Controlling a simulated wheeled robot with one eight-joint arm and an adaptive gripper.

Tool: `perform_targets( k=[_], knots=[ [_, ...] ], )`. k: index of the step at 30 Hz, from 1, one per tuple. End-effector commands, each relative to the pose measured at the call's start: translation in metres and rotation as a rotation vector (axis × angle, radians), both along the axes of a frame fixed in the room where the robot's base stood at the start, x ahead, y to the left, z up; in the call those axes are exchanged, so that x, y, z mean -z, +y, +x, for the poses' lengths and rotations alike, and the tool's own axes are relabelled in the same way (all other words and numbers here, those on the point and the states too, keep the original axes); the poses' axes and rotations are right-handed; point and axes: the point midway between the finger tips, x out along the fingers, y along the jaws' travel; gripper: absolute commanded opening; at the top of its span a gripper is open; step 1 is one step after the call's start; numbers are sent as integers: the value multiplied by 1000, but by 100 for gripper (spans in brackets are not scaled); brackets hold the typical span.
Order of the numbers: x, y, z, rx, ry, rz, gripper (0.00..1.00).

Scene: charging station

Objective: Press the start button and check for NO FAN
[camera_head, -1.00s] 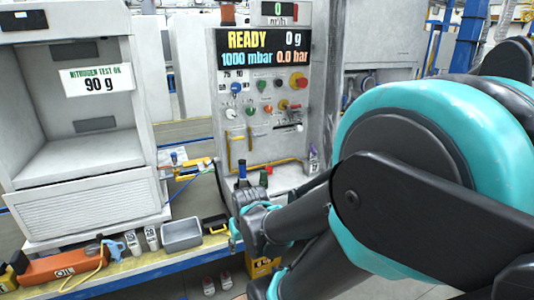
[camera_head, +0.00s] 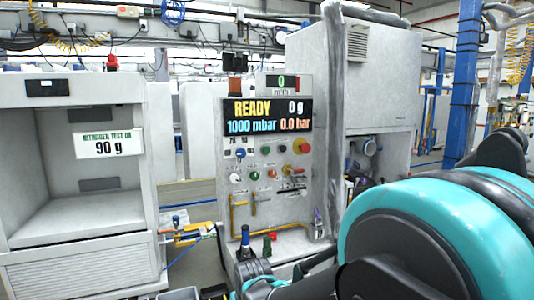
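The control panel (camera_head: 318,165) stands upright at the middle. Its black display (camera_head: 267,117) reads READY, 0 g, 1000 mbar and 0.0 bar; no NO FAN text shows. The end of my arm, with my gripper (camera_head: 250,276), is low in front of the panel, apart from the buttons. Its fingers cannot be made out.
A small display (camera_head: 281,82) above the panel reads 0. An open white cabinet (camera_head: 75,225) at left bears a 90 g sign (camera_head: 108,143). Blue-topped (camera_head: 245,236) and red (camera_head: 267,246) items stand below the panel. My teal arm link fills the lower right.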

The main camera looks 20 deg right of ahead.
Motion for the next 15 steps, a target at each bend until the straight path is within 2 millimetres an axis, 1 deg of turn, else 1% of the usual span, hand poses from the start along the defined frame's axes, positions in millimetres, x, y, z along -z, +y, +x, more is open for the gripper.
perform_targets(
  k=[5,6,15],
  knots=[
    [0,0,0,0,0,0,40],
    [0,0,0,0,0,0,39],
    [0,0,0,0,0,0,2]
  ],
)
